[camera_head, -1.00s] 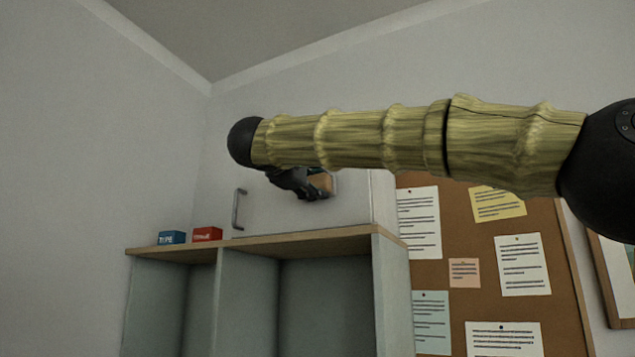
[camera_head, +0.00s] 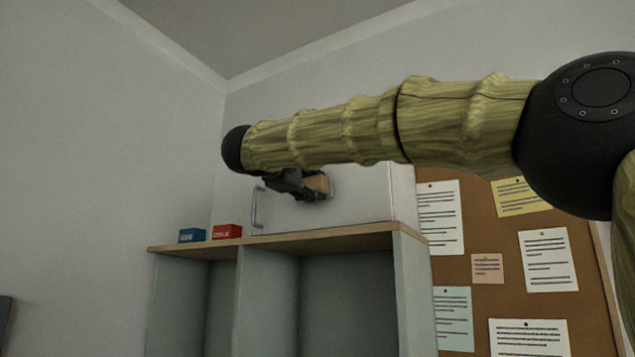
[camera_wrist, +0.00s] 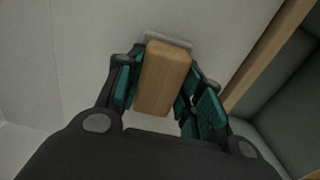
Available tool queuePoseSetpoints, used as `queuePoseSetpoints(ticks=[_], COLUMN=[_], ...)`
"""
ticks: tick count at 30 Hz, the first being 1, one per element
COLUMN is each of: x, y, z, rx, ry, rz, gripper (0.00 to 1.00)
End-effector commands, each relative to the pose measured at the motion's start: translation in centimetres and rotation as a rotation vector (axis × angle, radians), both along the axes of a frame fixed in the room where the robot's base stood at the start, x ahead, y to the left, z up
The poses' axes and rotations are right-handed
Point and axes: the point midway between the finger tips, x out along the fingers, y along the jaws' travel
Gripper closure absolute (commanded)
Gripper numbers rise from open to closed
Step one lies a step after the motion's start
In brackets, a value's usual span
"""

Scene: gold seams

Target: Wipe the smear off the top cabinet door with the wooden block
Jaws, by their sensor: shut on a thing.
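My gripper (camera_wrist: 160,90) is shut on the wooden block (camera_wrist: 163,78), a light brown rectangular piece held between its teal-padded fingers. In the head view the gripper (camera_head: 299,186) and the block (camera_head: 317,184) are at the white top cabinet door (camera_head: 350,205). The door also fills much of the wrist view (camera_wrist: 85,50). A pale grey patch, perhaps the smear (camera_wrist: 168,40), shows just beyond the block's far end. I cannot tell whether the block touches the door. My arm hides the upper part of the cabinet in the head view.
A metal handle (camera_head: 257,207) stands out at the door's left. Below is a wooden shelf top (camera_head: 300,238) with a blue box (camera_head: 192,235) and a red box (camera_head: 227,231) at its left. A cork board (camera_head: 505,240) with papers hangs at the right.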

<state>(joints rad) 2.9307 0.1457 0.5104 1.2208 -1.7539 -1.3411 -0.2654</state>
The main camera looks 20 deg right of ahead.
Motion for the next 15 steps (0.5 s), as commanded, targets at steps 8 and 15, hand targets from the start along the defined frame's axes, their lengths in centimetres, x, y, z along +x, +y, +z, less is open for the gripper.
queuePoseSetpoints(ticks=[8,15], x=[0.8,1.9], y=[0.6,1.4], z=[0.0,0.1], rx=[0.001,-0.001], ry=[-0.001,-0.001], rz=[-0.001,0.0], gripper=[0.82,0.82])
